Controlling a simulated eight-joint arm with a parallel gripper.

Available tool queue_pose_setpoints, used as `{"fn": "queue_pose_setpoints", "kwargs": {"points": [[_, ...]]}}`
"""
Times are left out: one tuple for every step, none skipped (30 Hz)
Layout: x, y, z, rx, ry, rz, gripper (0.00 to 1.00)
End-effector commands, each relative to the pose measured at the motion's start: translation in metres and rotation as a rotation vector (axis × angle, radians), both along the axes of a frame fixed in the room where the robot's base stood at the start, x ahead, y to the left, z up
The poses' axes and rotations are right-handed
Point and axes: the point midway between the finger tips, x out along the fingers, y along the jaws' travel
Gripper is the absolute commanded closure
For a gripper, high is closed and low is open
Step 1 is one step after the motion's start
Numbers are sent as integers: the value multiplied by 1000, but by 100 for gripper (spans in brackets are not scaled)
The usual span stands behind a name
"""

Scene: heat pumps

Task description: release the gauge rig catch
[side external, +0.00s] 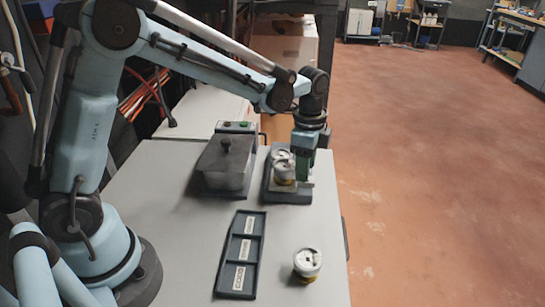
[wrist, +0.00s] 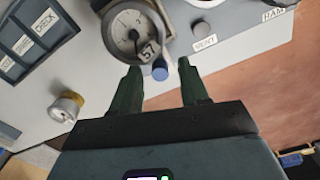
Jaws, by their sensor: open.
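The gauge rig stands on a dark base (side external: 290,197) at the table's right edge in the side view. It holds gauges with pale tops and yellowish bodies (side external: 284,172). In the wrist view a round dial gauge (wrist: 130,32) sits in the rig, with a tag that seems to read 57. A blue round-ended catch (wrist: 160,71) shows at the gauge's lower right. My gripper (wrist: 158,66) is open, its green fingers either side of the blue catch in the picture. Contact cannot be told. In the side view my gripper (side external: 304,172) points down over the rig's right side.
A loose gauge (side external: 307,263) stands on the table (side external: 185,265) in front. A dark tray (side external: 238,287) with three labelled compartments lies left of it. A lidded grey box (side external: 224,168) stands left of the rig, with a button panel (side external: 236,127) behind. Bare tabletop lies between them.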

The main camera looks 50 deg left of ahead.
Motion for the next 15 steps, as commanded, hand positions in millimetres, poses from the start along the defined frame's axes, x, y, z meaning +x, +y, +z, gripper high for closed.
{"fn": "queue_pose_setpoints", "kwargs": {"points": [[0, 0, -2, 0, 0, 0, 55], [0, 0, -2, 0, 0, 0, 55], [0, 0, -3, 0, 0, 0, 55], [0, 0, -3, 0, 0, 0, 55], [0, 0, -3, 0, 0, 0, 55], [0, 0, -3, 0, 0, 0, 55], [0, 0, -3, 0, 0, 0, 55], [0, 0, -3, 0, 0, 0, 55], [0, 0, -3, 0, 0, 0, 55], [0, 0, -3, 0, 0, 0, 57], [0, 0, -3, 0, 0, 0, 61], [0, 0, -3, 0, 0, 0, 67], [0, 0, -3, 0, 0, 0, 72], [0, 0, -3, 0, 0, 0, 77], [0, 0, -3, 0, 0, 0, 83]]}}
